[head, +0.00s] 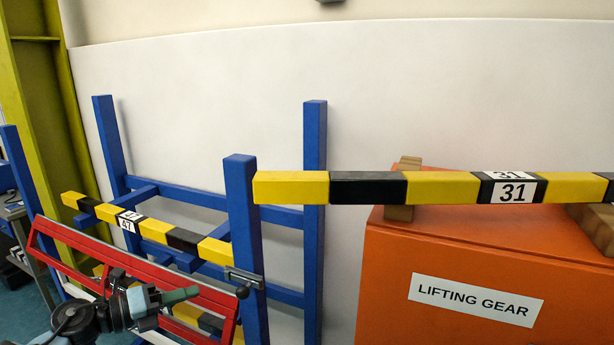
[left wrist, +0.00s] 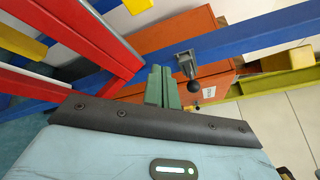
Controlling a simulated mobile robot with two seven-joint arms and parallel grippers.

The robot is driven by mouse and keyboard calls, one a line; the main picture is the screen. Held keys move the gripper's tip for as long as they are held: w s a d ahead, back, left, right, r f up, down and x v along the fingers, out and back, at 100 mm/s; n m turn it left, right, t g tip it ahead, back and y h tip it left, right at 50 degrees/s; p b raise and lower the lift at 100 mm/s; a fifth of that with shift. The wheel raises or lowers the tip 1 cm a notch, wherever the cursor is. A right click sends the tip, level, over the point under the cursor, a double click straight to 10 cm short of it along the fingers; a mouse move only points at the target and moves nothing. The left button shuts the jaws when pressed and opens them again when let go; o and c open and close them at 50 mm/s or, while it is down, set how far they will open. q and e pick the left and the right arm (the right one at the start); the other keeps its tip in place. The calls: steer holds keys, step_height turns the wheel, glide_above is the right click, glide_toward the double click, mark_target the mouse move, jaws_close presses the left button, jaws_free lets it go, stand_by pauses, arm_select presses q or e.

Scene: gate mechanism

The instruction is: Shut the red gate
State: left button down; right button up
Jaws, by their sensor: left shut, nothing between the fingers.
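The red gate (head: 100,255) is a red barred frame at the lower left of the head view, in front of the blue rack. Its right end is near the blue front post (head: 243,210); I cannot tell how wide the gap is. The gate also shows at the left of the left wrist view (left wrist: 85,35). A metal latch with a black ball knob (head: 242,292) is on the post, also in the left wrist view (left wrist: 187,66). My left gripper (head: 180,295), with green fingers, is shut and empty in front of the gate's right part. My right gripper is out of view.
Yellow and black bars (head: 155,230) lie in the blue rack behind the gate. Another striped bar numbered 31 (head: 440,187) extends right above an orange box (head: 480,265) labelled LIFTING GEAR. A yellow-green column (head: 40,100) stands at the far left.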

arm_select(q)
steer(key=s+d+f+n+t+y, duration=0.2)
steer(key=s+f+n+t+y, duration=0.15)
steer(key=s+f+n, duration=0.65)
steer(key=s+d+f+n+t+y, duration=0.2)
steer(key=s+f+n+y, duration=0.2)
steer(key=s+f+n, duration=0.7)
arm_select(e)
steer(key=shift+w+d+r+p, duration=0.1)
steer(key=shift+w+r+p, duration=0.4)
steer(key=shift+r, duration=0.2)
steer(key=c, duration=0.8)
arm_select(q)
steer(key=s+f+n+g+y, duration=0.1)
steer(key=s+f+n+g, duration=0.1)
steer(key=s, duration=0.4)
steer(key=s+f+n+g+y, duration=0.1)
steer(key=s+f+n+g, duration=0.1)
steer(key=s+f+n, duration=0.3)
steer(key=s+f+n+g+y, duration=0.2)
steer(key=s+f+n, duration=0.2)
steer(key=s, duration=0.4)
steer(key=shift+s+d+n, duration=0.35)
steer(key=shift+s+n, duration=0.05)
steer(key=shift+n, duration=0.5)
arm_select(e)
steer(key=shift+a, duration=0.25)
